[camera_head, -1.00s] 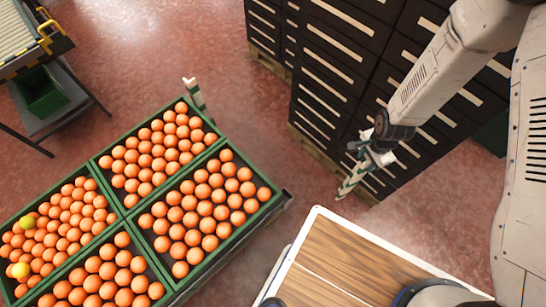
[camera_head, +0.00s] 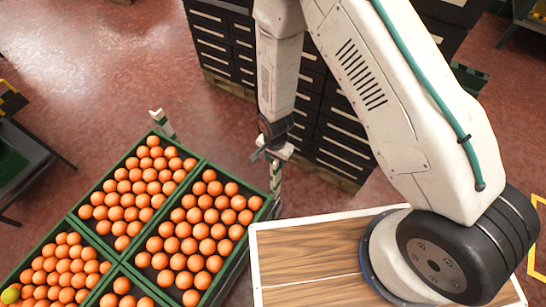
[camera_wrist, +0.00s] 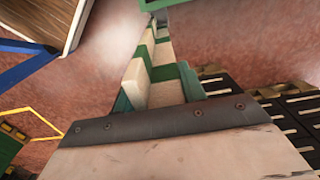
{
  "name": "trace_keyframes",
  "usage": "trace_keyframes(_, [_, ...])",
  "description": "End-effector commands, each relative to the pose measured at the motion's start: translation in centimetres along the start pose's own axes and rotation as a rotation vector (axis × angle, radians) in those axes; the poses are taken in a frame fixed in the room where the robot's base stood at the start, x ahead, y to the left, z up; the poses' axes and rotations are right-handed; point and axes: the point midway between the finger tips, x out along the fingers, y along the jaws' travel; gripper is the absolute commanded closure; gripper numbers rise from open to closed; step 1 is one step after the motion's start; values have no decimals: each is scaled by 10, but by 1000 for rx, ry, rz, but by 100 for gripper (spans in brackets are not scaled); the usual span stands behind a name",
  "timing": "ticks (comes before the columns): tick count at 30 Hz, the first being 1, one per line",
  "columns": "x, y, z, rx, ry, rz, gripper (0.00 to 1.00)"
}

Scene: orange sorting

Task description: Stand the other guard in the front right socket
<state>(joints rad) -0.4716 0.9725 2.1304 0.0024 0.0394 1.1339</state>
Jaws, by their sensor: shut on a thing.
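My gripper (camera_head: 272,155) is shut on a green-and-cream striped guard (camera_head: 276,182), which hangs below it, roughly upright, by the right corner of the crate stand. In the wrist view the guard (camera_wrist: 165,70) runs away from the jaws toward a green edge at the top. The socket at that corner is not clear in either view, and I cannot tell whether the guard's lower end touches it. Another striped guard (camera_head: 163,124) stands at the stand's far corner.
Green crates (camera_head: 197,168) full of oranges fill the stand. A wood-topped surface (camera_head: 310,260) with a white rim lies close on the right. Dark drawer cabinets (camera_head: 335,150) stand behind my arm. Red floor is open at the upper left.

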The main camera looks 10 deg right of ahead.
Motion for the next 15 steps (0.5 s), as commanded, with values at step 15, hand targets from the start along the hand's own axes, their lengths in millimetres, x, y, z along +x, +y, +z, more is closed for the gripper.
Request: trace_keyframes(15, [37,-2,2,-3,0,0,99])
